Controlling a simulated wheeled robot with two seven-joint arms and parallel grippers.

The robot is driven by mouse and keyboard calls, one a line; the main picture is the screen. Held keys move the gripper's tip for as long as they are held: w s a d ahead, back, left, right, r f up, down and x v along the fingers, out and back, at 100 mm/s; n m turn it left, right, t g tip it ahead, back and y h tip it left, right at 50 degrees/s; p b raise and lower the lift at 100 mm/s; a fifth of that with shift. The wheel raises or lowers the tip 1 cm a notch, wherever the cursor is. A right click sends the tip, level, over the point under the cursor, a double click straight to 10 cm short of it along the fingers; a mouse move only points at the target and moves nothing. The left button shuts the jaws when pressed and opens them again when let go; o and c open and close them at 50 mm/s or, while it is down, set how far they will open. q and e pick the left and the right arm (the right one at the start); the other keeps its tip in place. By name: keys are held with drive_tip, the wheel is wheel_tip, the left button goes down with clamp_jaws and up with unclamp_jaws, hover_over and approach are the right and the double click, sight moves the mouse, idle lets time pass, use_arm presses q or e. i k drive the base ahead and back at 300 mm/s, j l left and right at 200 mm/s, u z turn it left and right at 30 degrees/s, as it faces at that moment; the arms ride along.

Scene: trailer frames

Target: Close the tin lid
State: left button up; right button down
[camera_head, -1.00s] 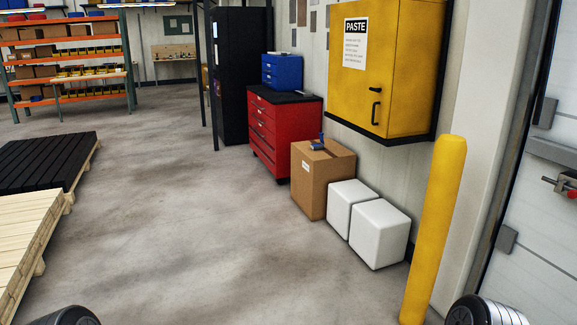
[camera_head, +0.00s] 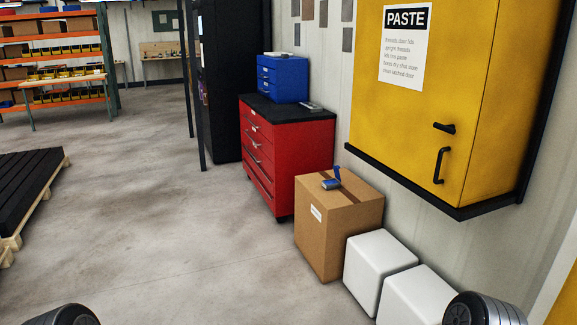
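I see no tin and no tin lid in the head view. A yellow wall cabinet (camera_head: 455,110) with a "PASTE" sign (camera_head: 405,45) hangs at the right. Its door appears shut, with a black handle (camera_head: 440,165) and a black latch above it; its inside is hidden. Neither of my grippers is in view; only rounded dark parts of my arms show at the bottom left and bottom right edges.
A red tool chest (camera_head: 285,165) carries a blue case (camera_head: 283,78). A cardboard box (camera_head: 335,225) with a blue tape dispenser (camera_head: 332,181) and two white cubes (camera_head: 378,270) stand along the wall. Pallets (camera_head: 30,185) lie at left; the floor (camera_head: 170,230) between is clear.

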sight(337, 168)
drive_tip(key=i, duration=4.95)
drive_tip(key=z, duration=0.3)
drive_tip(key=i, duration=0.05)
